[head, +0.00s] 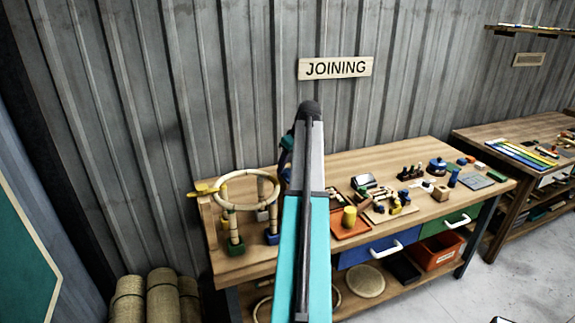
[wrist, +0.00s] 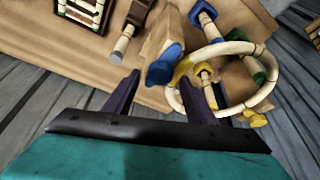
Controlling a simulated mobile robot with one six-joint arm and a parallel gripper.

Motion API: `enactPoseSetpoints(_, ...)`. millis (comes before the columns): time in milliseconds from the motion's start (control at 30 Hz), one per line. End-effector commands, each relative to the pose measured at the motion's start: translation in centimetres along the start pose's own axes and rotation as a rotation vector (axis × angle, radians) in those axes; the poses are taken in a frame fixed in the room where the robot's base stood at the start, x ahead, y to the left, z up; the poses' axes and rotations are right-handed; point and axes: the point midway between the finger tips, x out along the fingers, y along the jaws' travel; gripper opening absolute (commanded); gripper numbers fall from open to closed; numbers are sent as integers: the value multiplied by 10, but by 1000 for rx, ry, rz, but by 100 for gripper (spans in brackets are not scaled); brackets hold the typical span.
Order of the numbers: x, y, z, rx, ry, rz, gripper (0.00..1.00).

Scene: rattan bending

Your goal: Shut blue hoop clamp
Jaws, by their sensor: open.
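The pale rattan hoop (head: 247,174) stands raised on posts at the left end of the bench, and it also shows in the wrist view (wrist: 271,66). A blue clamp (wrist: 163,70) sits at the hoop's near-left side in the wrist view, and a blue part (head: 286,148) shows beside my arm in the head view. Whether the clamp is shut cannot be told. My gripper (wrist: 164,80) is open, its two dark fingers apart on either side of the blue clamp's lower end, with no clear contact. In the head view my arm hides the gripper.
Yellow clamps (head: 205,188) are on the hoop, near the blue one. Green (head: 237,247) and blue (head: 272,237) post feet stand on the bench (head: 235,266). An orange tray (head: 350,229) and several small parts lie to the right. A corrugated wall (head: 160,120) rises behind.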

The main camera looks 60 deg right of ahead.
Motion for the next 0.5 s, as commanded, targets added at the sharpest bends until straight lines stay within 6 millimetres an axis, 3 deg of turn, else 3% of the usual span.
enactPoseSetpoints(233, 16, 0, 0, 0, -1, 0, 50)
enactPoseSetpoints(500, 20, 0, 0, 0, 1, 1, 50)
